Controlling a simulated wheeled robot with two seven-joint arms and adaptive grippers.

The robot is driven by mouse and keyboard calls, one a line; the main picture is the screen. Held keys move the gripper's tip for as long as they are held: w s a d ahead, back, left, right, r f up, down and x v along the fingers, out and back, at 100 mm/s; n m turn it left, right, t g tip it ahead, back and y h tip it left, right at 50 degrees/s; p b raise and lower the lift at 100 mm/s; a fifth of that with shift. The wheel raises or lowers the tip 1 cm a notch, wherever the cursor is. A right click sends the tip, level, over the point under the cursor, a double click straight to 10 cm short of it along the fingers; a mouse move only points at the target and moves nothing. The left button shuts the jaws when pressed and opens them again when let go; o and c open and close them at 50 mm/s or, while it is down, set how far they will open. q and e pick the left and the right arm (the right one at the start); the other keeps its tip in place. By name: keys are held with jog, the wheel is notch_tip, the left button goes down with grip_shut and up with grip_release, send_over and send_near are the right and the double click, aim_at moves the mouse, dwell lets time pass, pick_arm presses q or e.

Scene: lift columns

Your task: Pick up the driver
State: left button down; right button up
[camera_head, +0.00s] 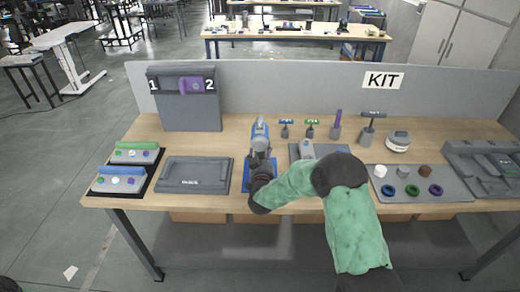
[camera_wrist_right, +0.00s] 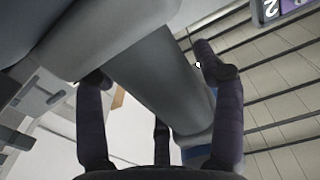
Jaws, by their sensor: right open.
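The driver (camera_head: 260,134), grey with blue parts, stands upright over a blue mat (camera_head: 246,184) at the middle of the bench. My right gripper (camera_head: 262,162) is at the lower part of the driver, reaching in from the front. In the right wrist view, the dark fingers of this gripper (camera_wrist_right: 155,75) are spread apart on either side of a large grey body (camera_wrist_right: 165,78), which looks like the driver. A blue part shows low in that view. I cannot tell whether any finger touches it.
A grey closed case (camera_head: 194,174) lies left of the mat. Small T-handled tools (camera_head: 310,129) stand behind on the right. A grey tray (camera_head: 408,171) with rings and caps is at the right. A panel marked 1 and 2 (camera_head: 190,110) stands at the back left.

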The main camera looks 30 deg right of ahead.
jog(key=c, duration=1.4)
jog(key=shift+r, duration=0.2)
